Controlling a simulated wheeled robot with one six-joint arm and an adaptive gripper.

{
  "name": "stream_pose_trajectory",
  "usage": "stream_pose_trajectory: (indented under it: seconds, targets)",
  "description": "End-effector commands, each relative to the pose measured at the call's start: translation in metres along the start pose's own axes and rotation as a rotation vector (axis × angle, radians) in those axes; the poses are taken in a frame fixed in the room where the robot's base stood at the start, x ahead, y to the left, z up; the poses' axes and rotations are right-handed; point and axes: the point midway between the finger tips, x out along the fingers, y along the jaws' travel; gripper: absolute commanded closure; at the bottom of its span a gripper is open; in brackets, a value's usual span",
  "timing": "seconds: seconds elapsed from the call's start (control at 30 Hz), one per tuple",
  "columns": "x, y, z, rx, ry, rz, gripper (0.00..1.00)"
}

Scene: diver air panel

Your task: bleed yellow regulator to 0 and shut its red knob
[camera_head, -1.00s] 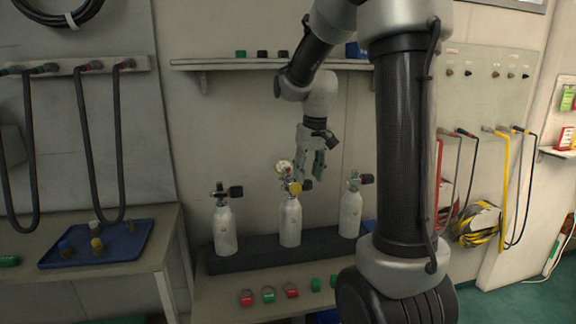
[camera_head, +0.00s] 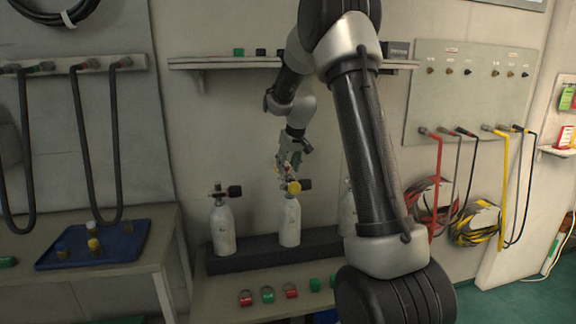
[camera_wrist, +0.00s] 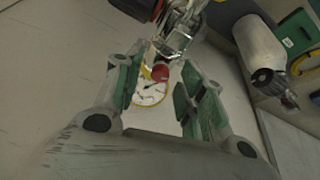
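The middle grey cylinder (camera_head: 290,222) stands upright in the dark rack, with a yellow knob (camera_head: 294,187) on its valve top. My gripper (camera_head: 290,163) is just above that valve in the head view and covers the gauge there. In the wrist view, a round white gauge with a yellow rim (camera_wrist: 150,94) and a red knob (camera_wrist: 160,73) show between the green-padded fingers of my gripper (camera_wrist: 162,82). The fingers are apart, with gaps beside the red knob. The gauge reading is too small to tell.
Another cylinder (camera_head: 222,228) stands to the left, and a third (camera_head: 347,215) is partly behind my arm. Red and green shackle-like items (camera_head: 268,295) lie on the bench front. A blue tray (camera_head: 130,246) is at left. A shelf (camera_head: 225,65) runs above.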

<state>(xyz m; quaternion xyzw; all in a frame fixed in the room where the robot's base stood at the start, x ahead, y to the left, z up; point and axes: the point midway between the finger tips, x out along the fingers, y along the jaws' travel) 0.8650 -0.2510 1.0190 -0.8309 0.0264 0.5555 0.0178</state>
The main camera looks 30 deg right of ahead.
Motion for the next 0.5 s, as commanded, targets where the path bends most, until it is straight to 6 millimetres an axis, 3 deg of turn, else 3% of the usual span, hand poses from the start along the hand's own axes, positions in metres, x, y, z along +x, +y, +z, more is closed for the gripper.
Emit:
stream_pose_trajectory:
  seconds: [0.23,0.43,0.5]
  targets:
    - [0.0009,0.0,-0.0001,0.0,0.0,0.0,0.6]
    - [0.0007,0.0,0.0,0.0,0.0,0.0,0.96]
    - [0.0007,0.0,0.0,0.0,0.0,0.0,1.0]
